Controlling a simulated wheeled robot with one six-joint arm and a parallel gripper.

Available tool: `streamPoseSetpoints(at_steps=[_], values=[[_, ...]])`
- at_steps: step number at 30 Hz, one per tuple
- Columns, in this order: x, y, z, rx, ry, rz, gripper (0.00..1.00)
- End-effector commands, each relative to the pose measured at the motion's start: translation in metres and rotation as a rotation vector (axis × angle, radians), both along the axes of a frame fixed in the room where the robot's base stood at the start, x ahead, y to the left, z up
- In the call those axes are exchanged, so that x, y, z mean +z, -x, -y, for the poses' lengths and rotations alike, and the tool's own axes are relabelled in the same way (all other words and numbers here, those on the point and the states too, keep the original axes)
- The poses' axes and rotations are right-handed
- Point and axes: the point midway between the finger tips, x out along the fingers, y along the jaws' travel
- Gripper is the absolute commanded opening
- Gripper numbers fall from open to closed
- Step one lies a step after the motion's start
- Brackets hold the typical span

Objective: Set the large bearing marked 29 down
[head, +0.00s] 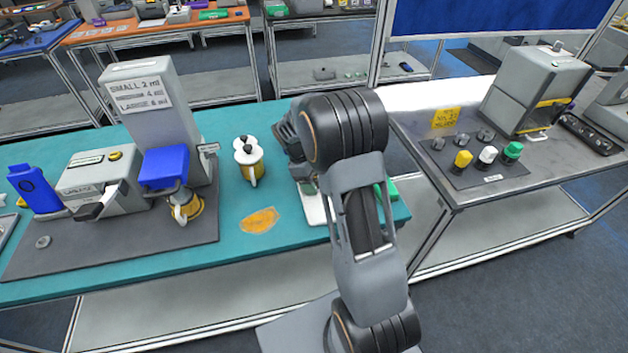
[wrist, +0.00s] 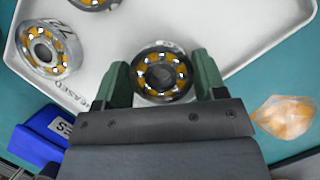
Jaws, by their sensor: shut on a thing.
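My gripper (wrist: 162,85) has green fingers and is shut on a bearing (wrist: 161,72) with a dark outer ring and orange-yellow cage, held between the fingertips. A marking on its rim is too small to read. The bearing is over a white tray (wrist: 215,25); I cannot tell whether it touches it. A silver bearing (wrist: 47,47) with dark lettering lies in the tray at left, and part of another bearing (wrist: 93,3) shows at the top edge.
A clear bag with orange contents (head: 259,221) lies on the teal table (head: 235,250) left of the tray. A blue block (wrist: 40,137) is at lower left in the wrist view. A side table (head: 480,187) stands at right.

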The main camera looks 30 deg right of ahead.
Motion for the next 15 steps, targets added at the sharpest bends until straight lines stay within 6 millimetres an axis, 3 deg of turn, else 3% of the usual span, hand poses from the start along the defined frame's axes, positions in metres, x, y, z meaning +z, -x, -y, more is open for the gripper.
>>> streamPoseSetpoints(at_steps=[8, 9, 15], values=[[-0.0141, 0.0032, -0.0005, 0.0, -0.003, -0.011, 0.28], [-0.0149, 0.0034, -0.0006, 0.0, -0.003, -0.012, 0.67], [-0.0157, 0.0033, -0.0014, 0.0, -0.004, -0.011, 0.86]])
